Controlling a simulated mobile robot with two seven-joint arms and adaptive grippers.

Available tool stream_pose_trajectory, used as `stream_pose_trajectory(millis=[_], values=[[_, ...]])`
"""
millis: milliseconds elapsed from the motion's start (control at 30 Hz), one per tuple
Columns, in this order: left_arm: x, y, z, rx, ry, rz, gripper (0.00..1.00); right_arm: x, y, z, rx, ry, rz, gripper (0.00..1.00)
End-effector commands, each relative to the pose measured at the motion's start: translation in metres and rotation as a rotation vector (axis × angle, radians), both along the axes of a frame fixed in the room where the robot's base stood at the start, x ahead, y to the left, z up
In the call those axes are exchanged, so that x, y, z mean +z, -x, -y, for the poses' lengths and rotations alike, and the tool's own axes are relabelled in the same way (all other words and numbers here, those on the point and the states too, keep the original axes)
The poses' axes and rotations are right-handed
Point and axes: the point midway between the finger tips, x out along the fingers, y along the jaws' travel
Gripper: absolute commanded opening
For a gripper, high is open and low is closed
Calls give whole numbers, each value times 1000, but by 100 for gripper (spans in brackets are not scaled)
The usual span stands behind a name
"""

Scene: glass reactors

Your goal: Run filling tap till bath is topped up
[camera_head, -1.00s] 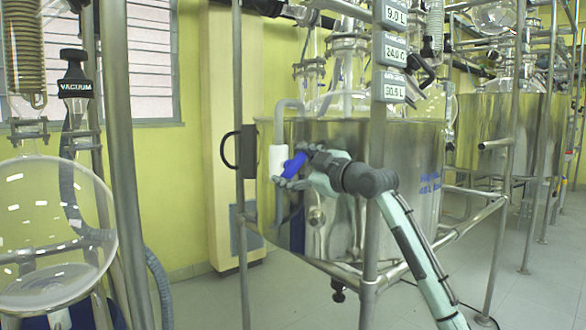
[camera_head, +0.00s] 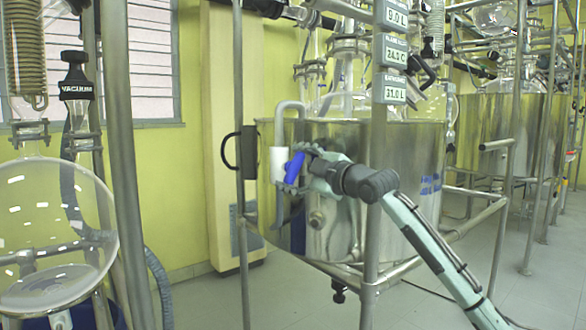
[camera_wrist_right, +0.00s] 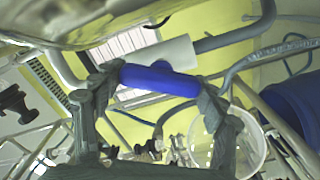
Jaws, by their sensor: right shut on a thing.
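The filling tap has a blue lever handle (camera_head: 294,166) beside a white sleeve (camera_head: 278,162) on a grey bent pipe (camera_head: 289,104) at the rim of the steel bath (camera_head: 412,150). My right gripper (camera_head: 297,171) is shut on the blue handle, which stands steeply, leaning slightly. In the right wrist view the blue handle (camera_wrist_right: 160,79) lies between my two dark fingers. The lowest display (camera_head: 394,94) on the post reads about 31 L. The water level inside the bath is hidden by its steel wall. My left gripper is not in view.
A steel frame post (camera_head: 371,230) stands in front of the bath, close to my right arm. A black-handled plate (camera_head: 247,152) is on the left post. A round glass flask (camera_head: 50,235) stands at the left. A second steel bath (camera_head: 490,125) is behind at the right.

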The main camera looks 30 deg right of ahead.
Motion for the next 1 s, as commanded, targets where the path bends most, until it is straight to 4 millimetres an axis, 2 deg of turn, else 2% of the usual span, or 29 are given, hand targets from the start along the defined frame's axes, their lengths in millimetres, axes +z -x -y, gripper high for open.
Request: stream_pose_trajectory(millis=[33,67,200,233,533,667,1000], values=[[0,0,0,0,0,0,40,-2,0,-2,3,-1,-4,43],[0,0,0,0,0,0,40,-2,0,-2,3,-1,-4,74],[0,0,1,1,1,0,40,-1,0,-1,3,-1,-3,91],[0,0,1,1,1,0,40,-1,0,-1,2,-1,-2,93],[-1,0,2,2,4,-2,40,0,0,0,1,-1,-1,93],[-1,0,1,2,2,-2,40,-1,7,1,-1,1,0,93],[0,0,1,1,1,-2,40,-3,65,4,2,3,-5,93]])
